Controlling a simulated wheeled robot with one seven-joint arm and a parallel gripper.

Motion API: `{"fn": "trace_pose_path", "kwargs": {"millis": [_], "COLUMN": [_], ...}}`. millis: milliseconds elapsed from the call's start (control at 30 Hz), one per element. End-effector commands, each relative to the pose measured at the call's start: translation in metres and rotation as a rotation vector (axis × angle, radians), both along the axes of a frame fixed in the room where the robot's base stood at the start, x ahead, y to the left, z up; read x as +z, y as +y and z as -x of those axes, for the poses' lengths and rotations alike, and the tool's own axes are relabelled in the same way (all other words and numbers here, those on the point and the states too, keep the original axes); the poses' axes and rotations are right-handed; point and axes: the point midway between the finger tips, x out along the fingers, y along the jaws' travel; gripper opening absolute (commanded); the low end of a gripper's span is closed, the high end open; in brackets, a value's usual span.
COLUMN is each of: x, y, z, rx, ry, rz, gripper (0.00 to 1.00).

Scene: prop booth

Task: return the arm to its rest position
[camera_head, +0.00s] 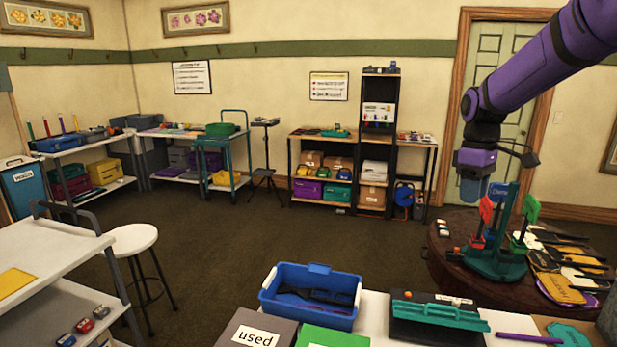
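My purple arm reaches in from the upper right corner, with its wrist bent downward. My gripper (472,190) hangs at the arm's end, pointing down over the left part of a round dark wooden table (447,268). Its fingers are small and partly lost against the arm's end, so whether they are apart or closed is unclear. A teal stand (494,262) with red, blue and green paddles stands on the table just right of and below the gripper. I cannot tell whether they touch.
Black and yellow paddles (560,288) lie on the round table's right side. A blue bin (308,318) and a box marked "used" (255,333) stand in front. A white stool (133,239) is at left. The middle floor is clear.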

Motion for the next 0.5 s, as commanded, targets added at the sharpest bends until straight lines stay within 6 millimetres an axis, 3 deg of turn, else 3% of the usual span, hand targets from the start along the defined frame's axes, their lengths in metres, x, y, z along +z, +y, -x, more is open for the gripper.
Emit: {"fn": "trace_pose_path", "kwargs": {"millis": [200, 500], "x": [0.042, 0.073], "y": [0.016, 0.033], "z": [0.059, 0.141], "rx": [-0.133, -0.32], "ry": [-0.113, -0.264], "rz": [0.025, 0.023], "gripper": [0.38, 0.38]}}
